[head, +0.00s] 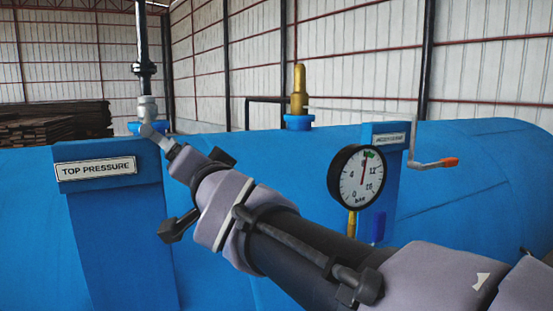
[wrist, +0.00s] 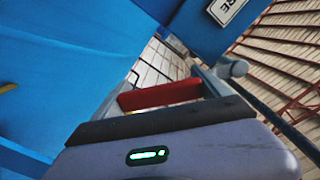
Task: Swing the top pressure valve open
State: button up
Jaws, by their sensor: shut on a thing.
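The top pressure valve (head: 147,108) is a grey fitting on a blue flange at the left of the head view, below a dark vertical pipe. The TOP PRESSURE sign (head: 95,169) is on the blue post in front of it; part of the sign shows in the wrist view (wrist: 228,8). My gripper (head: 157,134) reaches up to the valve from the lower right. In the wrist view a red handle (wrist: 160,93) lies at the jaws, and my gripper is shut on it. The handle's full length and its joint to the valve are hidden.
A round pressure gauge (head: 357,178) stands right of my arm, its needle near upright. A brass valve (head: 299,90) rises behind. The blue autoclave (head: 490,190) fills the width; stacked timber (head: 55,123) lies far left.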

jog(key=a+f+m, duration=0.1)
jog(key=m, duration=0.1)
jog(key=s+a+f+m+b, duration=0.1)
jog(key=shift+s+a+f+m+b, duration=0.1)
jog(key=shift+s+f+m+b, duration=0.1)
jog(key=shift+m+b, duration=0.15)
jog(key=shift+f, duration=0.2)
dwell(0.3)
jog(key=o, duration=1.8)
jog(key=shift+w, duration=0.1)
jog(key=shift+r, duration=0.1)
